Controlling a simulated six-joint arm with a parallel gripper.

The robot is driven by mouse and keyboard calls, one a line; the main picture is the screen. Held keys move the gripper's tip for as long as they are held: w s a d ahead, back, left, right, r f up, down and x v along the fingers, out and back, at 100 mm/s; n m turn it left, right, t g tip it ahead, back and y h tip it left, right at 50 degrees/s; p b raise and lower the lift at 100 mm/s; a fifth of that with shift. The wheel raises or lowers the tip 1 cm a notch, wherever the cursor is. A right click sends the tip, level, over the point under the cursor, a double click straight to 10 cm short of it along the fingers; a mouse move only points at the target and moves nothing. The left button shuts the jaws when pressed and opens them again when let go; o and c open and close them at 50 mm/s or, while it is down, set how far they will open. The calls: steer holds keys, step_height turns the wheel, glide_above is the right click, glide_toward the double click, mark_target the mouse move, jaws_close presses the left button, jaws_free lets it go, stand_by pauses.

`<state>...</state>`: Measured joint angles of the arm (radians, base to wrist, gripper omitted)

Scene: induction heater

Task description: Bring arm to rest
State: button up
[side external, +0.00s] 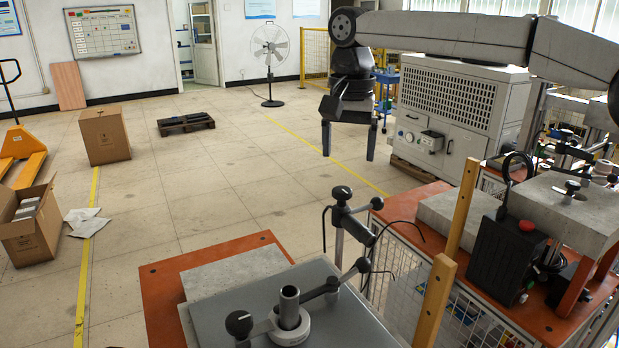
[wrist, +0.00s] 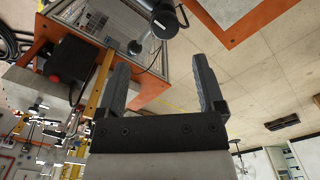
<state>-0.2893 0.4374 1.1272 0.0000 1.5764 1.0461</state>
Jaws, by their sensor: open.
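My gripper (side external: 348,142) hangs from the end of my arm in the upper middle of the side external view, with its fingers pointing down. The two fingers are apart and nothing is between them. They also show spread and empty in the wrist view (wrist: 162,85). The gripper appears high, clear of the benches, with floor visible behind it.
An orange-topped bench with a grey plate (side external: 240,277) and a lever clamp with a metal tube (side external: 289,306) stands in front. A black box with a red button (side external: 506,260) sits on the right bench. A heater cabinet (side external: 450,105) stands behind.

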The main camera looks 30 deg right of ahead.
steer(key=s+d+f+n+t, duration=0.1)
steer(key=s+d+f+n, duration=0.3)
steer(key=s+d+f, duration=0.3)
steer(key=s+d+f+n+t, duration=0.1)
steer(key=s+d+f+n, duration=0.3)
steer(key=s+f, duration=0.9)
steer(key=d+f, duration=0.3)
steer(key=f, duration=0.2)
steer(key=shift+d+f+n+t, duration=0.2)
steer(key=shift+f+n+t, duration=0.1)
